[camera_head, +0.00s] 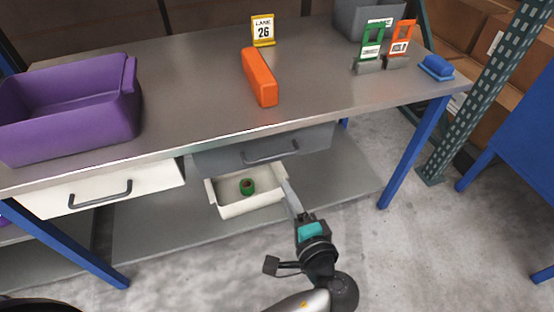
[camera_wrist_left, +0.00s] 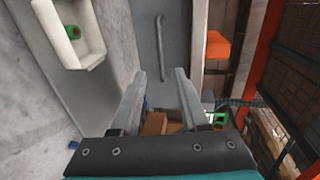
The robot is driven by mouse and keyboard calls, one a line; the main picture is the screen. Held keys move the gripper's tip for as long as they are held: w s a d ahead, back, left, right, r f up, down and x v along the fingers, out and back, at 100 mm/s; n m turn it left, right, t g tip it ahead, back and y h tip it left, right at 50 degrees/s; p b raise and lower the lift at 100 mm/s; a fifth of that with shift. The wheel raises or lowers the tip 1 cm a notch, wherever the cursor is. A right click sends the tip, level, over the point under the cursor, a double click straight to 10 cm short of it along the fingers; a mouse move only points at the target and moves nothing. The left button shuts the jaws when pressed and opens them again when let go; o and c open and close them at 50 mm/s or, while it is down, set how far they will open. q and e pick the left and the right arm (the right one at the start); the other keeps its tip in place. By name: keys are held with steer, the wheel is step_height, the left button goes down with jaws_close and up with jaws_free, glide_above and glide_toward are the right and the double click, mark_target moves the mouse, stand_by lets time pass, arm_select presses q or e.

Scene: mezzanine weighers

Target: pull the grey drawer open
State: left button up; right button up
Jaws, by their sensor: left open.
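The grey drawer (camera_head: 225,159) sits under the worktop and looks shut. Its dark bar handle (camera_head: 270,152) runs across the front. In the left wrist view the grey drawer front (camera_wrist_left: 148,30) is at the top middle, and the handle (camera_wrist_left: 161,48) shows ahead of the fingertips. My left gripper (camera_head: 281,172) is below and just in front of the drawer, right of the handle's middle. The wrist view shows its two fingers (camera_wrist_left: 156,76) apart with nothing between them, and the handle lies beyond the tips. My right gripper is not in view.
A cream bin (camera_head: 234,208) with a green roll (camera_head: 247,186) stands on the lower shelf, close left of my gripper. A white drawer (camera_head: 60,199) is to the left. A purple tub (camera_head: 70,120) and an orange block (camera_head: 260,78) stand on the worktop (camera_head: 190,90). Blue table legs (camera_head: 412,150) stand right.

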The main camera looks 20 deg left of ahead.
mark_target(268, 159)
arm_select(q)
steer(key=shift+b+x, duration=2.4)
steer(key=shift+x, duration=5.1)
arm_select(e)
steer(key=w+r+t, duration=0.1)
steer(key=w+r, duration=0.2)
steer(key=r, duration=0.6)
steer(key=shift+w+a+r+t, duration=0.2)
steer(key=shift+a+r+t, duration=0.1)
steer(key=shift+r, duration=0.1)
arm_select(q)
steer(key=shift+s+a, duration=0.1)
steer(key=shift+c, duration=0.4)
jaws_close()
steer(key=shift+f, duration=0.1)
